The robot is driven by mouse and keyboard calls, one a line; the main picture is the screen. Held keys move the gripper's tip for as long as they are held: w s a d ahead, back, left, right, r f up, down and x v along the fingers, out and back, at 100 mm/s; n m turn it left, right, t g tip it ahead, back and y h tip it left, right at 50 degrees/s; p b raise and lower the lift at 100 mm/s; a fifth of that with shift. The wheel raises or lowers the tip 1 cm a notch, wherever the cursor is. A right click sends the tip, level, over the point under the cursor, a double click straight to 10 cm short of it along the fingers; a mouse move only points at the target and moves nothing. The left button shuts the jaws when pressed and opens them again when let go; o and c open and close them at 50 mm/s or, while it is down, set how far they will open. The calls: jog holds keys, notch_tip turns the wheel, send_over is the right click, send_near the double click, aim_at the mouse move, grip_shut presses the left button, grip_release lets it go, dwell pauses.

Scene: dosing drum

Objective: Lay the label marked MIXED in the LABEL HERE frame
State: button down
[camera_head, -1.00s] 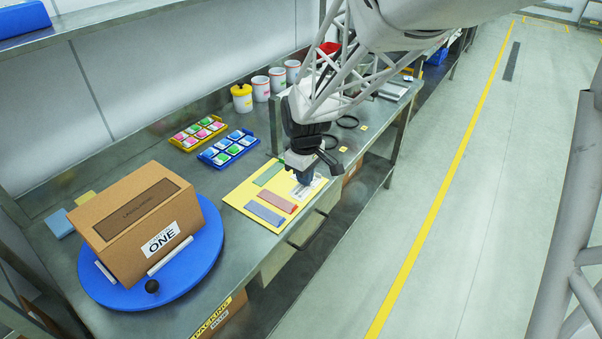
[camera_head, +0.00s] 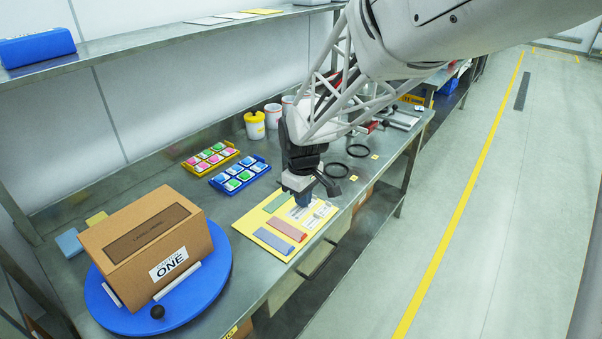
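My gripper (camera_head: 304,200) points down over the right part of a yellow board (camera_head: 258,230) on the bench; its fingertips are dark and small, and I cannot tell whether they hold anything. White printed labels (camera_head: 318,215) lie on the board beside and under the gripper; their print is too small to read. A cardboard box (camera_head: 150,245) marked ONE stands on a blue turntable (camera_head: 218,282) at the left. A dark brown rectangular frame (camera_head: 148,233) with unreadable lettering, possibly the LABEL HERE frame, is on the box's upper sloping face.
Green, red and blue-grey strips (camera_head: 272,242) lie on the board. A yellow tray (camera_head: 203,168) and a blue tray (camera_head: 236,184) of coloured tiles stand behind it. A yellow-lidded pot (camera_head: 255,125) and white pots are farther back. Black rings (camera_head: 358,150) lie to the right.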

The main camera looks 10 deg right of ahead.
jog(key=a+r, duration=0.2)
jog(key=a, duration=0.7)
jog(key=a+r, duration=0.3)
jog(key=a, duration=0.6)
send_near(158, 223)
jog(key=shift+a+f, duration=0.1)
jog(key=shift+f, duration=0.1)
jog(key=shift+f, duration=2.95)
jog(key=shift+f, duration=0.35)
jog(key=c, duration=0.8)
grip_release()
jog(key=shift+c, duration=0.2)
